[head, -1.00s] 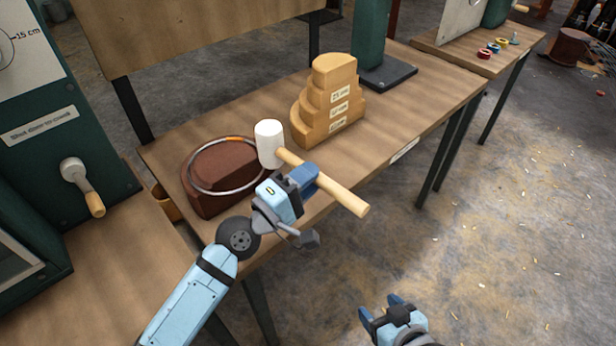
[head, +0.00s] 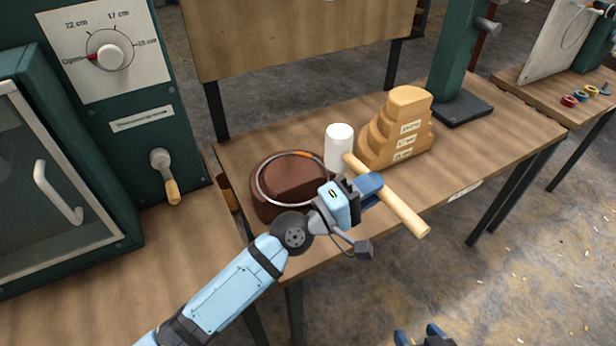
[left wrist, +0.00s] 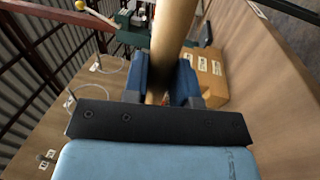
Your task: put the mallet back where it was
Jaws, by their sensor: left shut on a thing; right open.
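The mallet has a white head (head: 339,147) and a pale wooden handle (head: 398,205). My left gripper (head: 364,187) is shut on the handle and holds the mallet over the front part of the middle table. In the left wrist view the handle (left wrist: 172,32) runs between the two blue fingers (left wrist: 163,80). The white head shows beside a dark red-brown drum block (head: 288,190) with a metal ring (head: 268,196) around its top; whether they touch is unclear. My right gripper (head: 420,334) is open and empty at the bottom edge, partly cut off.
A stepped wooden block (head: 400,125) with labels stands behind the mallet. A green post on a dark base (head: 462,108) is farther back. A green machine with a dial (head: 108,55) and a crank handle (head: 163,170) stands at left. The table's right part (head: 500,140) is clear.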

